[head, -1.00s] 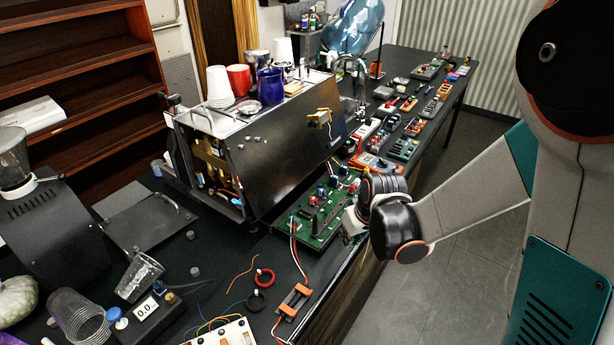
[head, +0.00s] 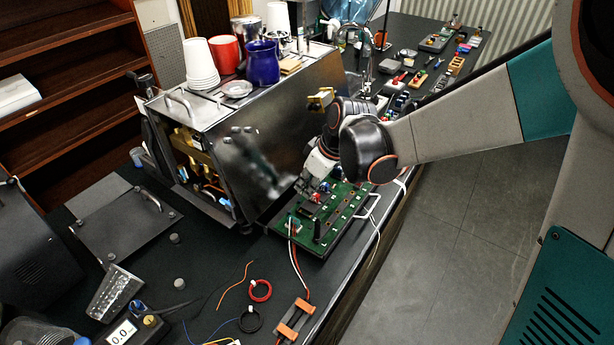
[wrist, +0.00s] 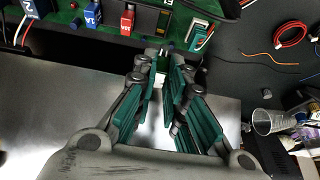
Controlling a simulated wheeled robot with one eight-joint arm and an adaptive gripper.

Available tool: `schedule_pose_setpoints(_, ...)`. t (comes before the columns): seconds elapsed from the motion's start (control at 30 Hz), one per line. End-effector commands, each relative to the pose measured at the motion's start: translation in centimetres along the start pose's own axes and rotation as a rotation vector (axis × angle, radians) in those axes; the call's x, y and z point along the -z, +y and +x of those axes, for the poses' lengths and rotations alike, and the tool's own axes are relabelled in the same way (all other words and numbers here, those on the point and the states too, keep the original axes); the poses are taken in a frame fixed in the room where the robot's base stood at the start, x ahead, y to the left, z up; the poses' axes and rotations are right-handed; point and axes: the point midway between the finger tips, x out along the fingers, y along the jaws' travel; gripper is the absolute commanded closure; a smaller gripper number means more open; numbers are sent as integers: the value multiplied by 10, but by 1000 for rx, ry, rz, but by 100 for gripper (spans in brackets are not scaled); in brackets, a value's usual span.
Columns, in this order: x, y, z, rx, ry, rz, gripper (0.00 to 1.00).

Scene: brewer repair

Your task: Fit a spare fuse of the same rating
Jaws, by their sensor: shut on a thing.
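The green circuit board (head: 290,233) lies on the bench in front of the machine, with small red and blue parts on it. My gripper (head: 312,188) is low over the board's back left part, beside the machine's steel panel. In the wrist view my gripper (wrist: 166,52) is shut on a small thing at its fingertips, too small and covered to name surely. Ahead of it stand a blue block marked 1A (wrist: 93,14), a red block (wrist: 127,18), a dark block (wrist: 163,18) and another blue block (wrist: 28,10). I cannot read every rating.
The steel machine (head: 240,150) with cups on top stands close behind my gripper. An orange-ended part (head: 296,318), a red wire coil (head: 260,290) and a meter (head: 122,333) lie in front. Several small modules (head: 440,40) line the far bench.

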Motion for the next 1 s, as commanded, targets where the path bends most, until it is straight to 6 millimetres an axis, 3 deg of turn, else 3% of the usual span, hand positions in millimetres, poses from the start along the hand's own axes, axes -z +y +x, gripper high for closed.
schedule_pose_setpoints(0.37, -8, 0, 18, 0, 0, 1, 100)
schedule_pose_setpoints(0.93, -27, 0, 64, -1, 0, 2, 100)
schedule_pose_setpoints(1.0, -26, 0, 61, -1, 0, 2, 100)
